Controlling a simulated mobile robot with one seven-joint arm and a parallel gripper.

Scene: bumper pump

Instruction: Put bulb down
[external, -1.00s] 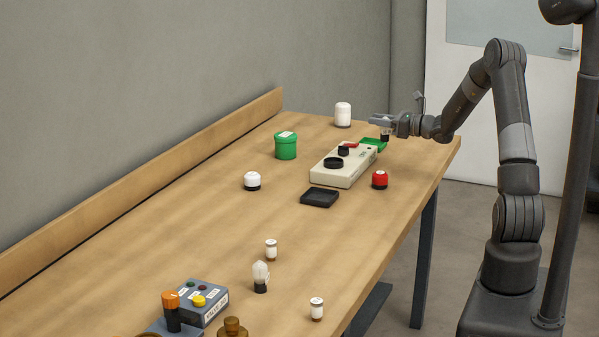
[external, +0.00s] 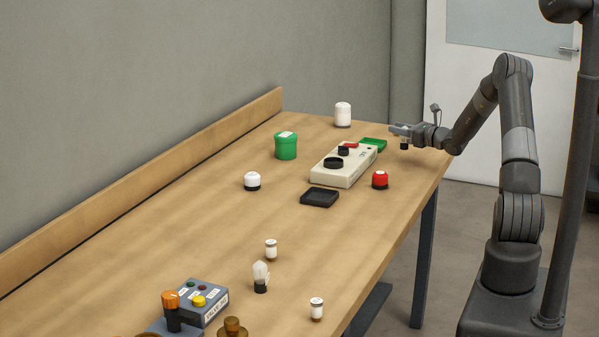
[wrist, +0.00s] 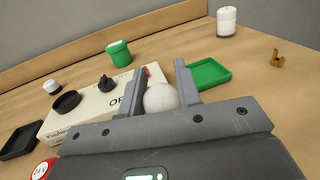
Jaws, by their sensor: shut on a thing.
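My gripper (external: 398,129) is shut on a bulb with a dark base (external: 404,145), held near the far right edge of the table. In the wrist view, the bulb's round white top (wrist: 161,97) sits between the two fingers of my gripper (wrist: 155,85). A green tray (external: 373,144) lies to the left of the held bulb in the external view and looks empty in the wrist view (wrist: 209,74). Whether the bulb's base touches the table cannot be told. Another clear bulb with a black base (external: 261,277) stands upright on the near part of the table.
A small brass piece (wrist: 277,58) is at right in the wrist view. Mid-table is largely clear.

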